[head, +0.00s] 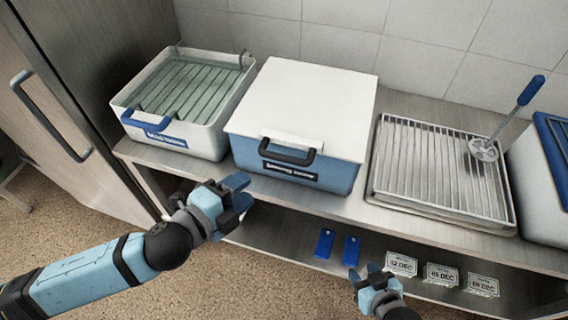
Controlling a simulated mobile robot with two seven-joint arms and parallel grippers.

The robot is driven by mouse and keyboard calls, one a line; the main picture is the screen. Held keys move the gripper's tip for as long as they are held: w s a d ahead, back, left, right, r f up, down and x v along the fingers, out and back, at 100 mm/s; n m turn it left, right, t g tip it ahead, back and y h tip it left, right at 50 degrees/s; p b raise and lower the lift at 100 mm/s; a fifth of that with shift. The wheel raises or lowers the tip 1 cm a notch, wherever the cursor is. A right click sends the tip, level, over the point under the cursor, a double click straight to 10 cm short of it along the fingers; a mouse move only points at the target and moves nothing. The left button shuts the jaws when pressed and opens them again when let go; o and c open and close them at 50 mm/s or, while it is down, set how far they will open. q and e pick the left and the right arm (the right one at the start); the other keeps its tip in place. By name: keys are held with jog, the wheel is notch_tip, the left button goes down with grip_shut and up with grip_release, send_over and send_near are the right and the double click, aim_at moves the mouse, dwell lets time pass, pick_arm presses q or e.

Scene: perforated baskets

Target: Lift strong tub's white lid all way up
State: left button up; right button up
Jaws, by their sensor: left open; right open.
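The tub (290,180) is blue with a dark label on its front and stands in the middle of the steel counter. Its white lid (310,95) lies flat and closed on top, with a dark handle (287,151) at the front edge. My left gripper (240,190) is open and empty, in front of the tub and lower left of the handle, apart from it. My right gripper (365,272) is open and empty, low in front of the counter, to the lower right of the tub. Its wrist is partly cut off by the bottom edge.
A white basin (209,145) with a wire rack stands left of the tub. Right of it are a tray with a grate (430,170), a blue-handled tool (515,112) and another blue-and-white tub (535,185). Blue tags (324,243) and date cards (440,276) are on the lower shelf.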

aim_at(281, 159)
pick_arm(q)
jog(key=shift+m, duration=0.6)
jog(key=p+x, duration=0.1)
jog(key=x, duration=1.2)
jog(key=shift+w+d, duration=0.1)
jog(key=shift+w, duration=0.05)
grip_shut()
jog(key=shift+p, duration=0.3)
